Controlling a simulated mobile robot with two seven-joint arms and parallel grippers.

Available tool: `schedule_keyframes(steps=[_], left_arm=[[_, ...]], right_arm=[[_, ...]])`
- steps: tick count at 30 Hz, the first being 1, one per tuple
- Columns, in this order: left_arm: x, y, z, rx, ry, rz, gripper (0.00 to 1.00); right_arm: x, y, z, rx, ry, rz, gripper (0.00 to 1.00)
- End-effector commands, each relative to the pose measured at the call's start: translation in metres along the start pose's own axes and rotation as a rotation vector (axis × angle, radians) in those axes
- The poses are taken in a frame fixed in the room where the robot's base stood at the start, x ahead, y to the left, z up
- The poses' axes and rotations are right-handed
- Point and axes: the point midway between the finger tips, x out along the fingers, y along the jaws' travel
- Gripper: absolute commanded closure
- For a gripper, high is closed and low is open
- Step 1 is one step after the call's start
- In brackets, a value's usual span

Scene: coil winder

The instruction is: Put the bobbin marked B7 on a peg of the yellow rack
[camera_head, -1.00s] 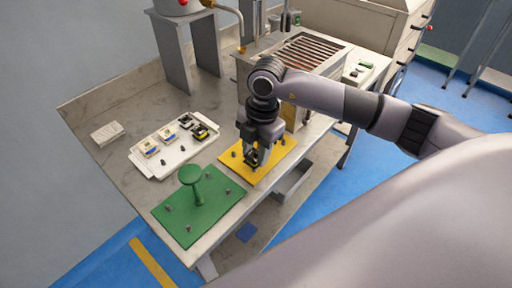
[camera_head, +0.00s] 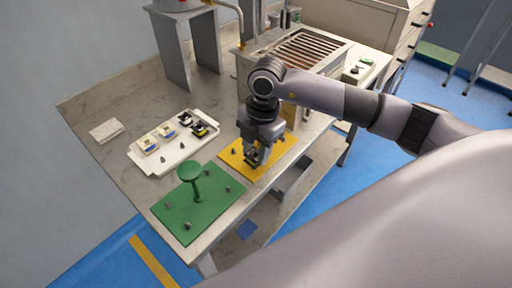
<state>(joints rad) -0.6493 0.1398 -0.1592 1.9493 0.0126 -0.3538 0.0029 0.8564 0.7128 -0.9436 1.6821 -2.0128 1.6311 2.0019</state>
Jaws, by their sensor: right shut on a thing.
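The yellow rack (camera_head: 236,150) lies flat on the bench, with small dark pegs on it. My right gripper (camera_head: 252,157) points down over the rack's middle and is shut on a small dark bobbin (camera_head: 251,161). The bobbin is at or just above the rack surface; I cannot tell whether it is around a peg, and no marking on it is readable. A white tray (camera_head: 150,168) left of the rack holds several small bobbins, some whitish with blue and yellow, some dark with yellow. My left gripper is not in view.
A green plate (camera_head: 215,205) with small pegs and a green mushroom-shaped post (camera_head: 190,176) lies in front of the rack. A slatted machine (camera_head: 305,50) stands behind the rack. A pale block (camera_head: 106,131) lies at the bench's left. The bench's left side is mostly clear.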

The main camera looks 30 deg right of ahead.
Motion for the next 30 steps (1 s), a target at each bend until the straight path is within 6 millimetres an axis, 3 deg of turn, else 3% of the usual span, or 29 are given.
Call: schedule_keyframes(steps=[18,30], left_arm=[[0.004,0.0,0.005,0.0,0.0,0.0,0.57],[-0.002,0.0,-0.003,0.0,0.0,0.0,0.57]], right_arm=[[0.01,-0.001,0.001,0.0,0.0,-0.001,0.9],[-0.001,0.0,0.0,0.0,0.0,-0.001,0.9]])
